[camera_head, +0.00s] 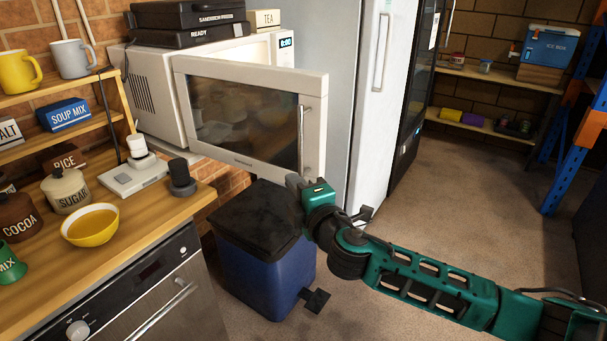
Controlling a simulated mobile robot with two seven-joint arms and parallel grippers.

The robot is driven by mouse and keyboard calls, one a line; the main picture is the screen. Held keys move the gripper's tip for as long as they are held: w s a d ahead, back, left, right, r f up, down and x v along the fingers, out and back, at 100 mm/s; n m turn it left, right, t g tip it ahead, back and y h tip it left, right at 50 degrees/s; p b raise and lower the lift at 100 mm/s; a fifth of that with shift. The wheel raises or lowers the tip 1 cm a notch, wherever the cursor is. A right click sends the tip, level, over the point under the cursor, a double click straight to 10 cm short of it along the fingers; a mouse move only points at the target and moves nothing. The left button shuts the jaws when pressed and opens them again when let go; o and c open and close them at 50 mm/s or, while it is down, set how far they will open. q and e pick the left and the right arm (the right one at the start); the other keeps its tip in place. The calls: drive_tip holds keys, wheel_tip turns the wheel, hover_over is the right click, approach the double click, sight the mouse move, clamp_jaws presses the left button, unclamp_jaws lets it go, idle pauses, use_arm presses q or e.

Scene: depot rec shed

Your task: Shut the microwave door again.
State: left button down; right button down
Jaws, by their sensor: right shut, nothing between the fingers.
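The white microwave (150,75) stands at the back left. Its door (250,72) hangs open, swung out from the body, with a dark window and a vertical metal handle (301,135) along its right edge. The door hides most of the microwave's front and its inside. My right gripper (295,184) is shut and empty at the door's lower right corner, just below the handle's bottom end. I cannot tell whether it touches the door. My left gripper is not in view.
A blue bin (265,262) with a dark lid stands below the door. A white fridge (376,120) rises behind it. The counter (130,212) at left holds a yellow bowl (90,224) and jars.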

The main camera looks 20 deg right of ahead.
sight(304, 176)
drive_tip(key=shift+w+d, duration=1.25)
drive_tip(key=shift+w, duration=0.15)
